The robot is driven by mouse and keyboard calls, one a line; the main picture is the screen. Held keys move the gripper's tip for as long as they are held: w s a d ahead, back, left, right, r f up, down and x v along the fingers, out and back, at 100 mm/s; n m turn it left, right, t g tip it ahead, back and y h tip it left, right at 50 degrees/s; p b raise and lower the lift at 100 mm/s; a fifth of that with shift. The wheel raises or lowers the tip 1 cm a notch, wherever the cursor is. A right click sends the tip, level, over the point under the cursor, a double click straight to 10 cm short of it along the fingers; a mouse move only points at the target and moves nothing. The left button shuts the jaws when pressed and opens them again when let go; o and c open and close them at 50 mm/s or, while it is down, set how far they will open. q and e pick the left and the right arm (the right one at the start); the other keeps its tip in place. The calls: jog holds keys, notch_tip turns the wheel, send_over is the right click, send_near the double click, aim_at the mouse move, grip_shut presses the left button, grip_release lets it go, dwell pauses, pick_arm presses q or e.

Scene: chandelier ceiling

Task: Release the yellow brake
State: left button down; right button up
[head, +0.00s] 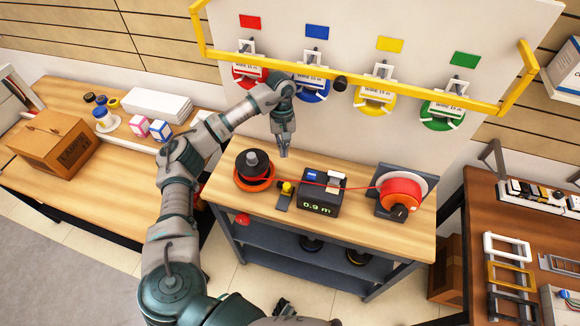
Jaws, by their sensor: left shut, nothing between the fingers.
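A small yellow knob (287,187) stands on a dark base on the middle workbench, between the red wire spool and the length counter. I take it to be the yellow brake, though its exact shape is too small to tell. My left gripper (283,153) points down above the rear of the bench, behind the knob and apart from it. Its fingers are together and empty.
A red wire spool (255,171), a black counter reading about 0.9 m (321,193) and a red reel (402,190) stand on the bench (310,232), with red wire strung across. A yellow rail (430,93) crosses in front of several wall spools above.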

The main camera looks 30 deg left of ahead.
aim_at(284, 187)
pick_arm(q)
jog(key=x, duration=0.6)
jog(key=p+x, duration=0.1)
jog(key=x, duration=0.1)
jog(key=shift+s+d+f, duration=0.15)
jog(key=shift+s+f, duration=0.15)
jog(key=shift+s, duration=0.05)
jog(key=shift+d+f, duration=0.1)
jog(key=shift+f, duration=0.55)
jog(key=shift+s, duration=0.1)
pick_arm(e)
jog(key=s, duration=0.5)
jog(key=shift+d+f, duration=0.25)
jog(key=shift+f, duration=0.15)
jog(key=shift+a, duration=0.1)
